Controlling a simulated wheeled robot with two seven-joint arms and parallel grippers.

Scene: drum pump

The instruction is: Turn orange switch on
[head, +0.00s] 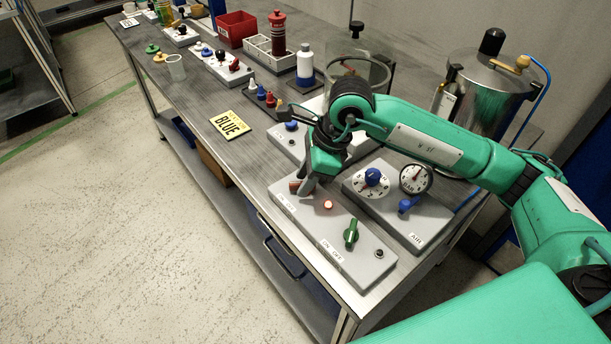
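A grey switch panel (318,240) lies on the near end of the workbench. A reddish-orange knob (294,187) shows at the panel's far-left end, by an ON/OFF label, partly covered by my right gripper. My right gripper (304,187) points down at that knob, its fingertips right beside or around it. I cannot tell whether they touch it or how far apart they are. My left gripper is not in view.
A grey box with a blue knob, gauge (416,178) and blue valve stands right of the panel. A metal pot (487,95) and a glass vessel stand behind my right arm. A yellow BLUE sign (230,125) lies left. Bottles and a red bin (236,28) are farther back.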

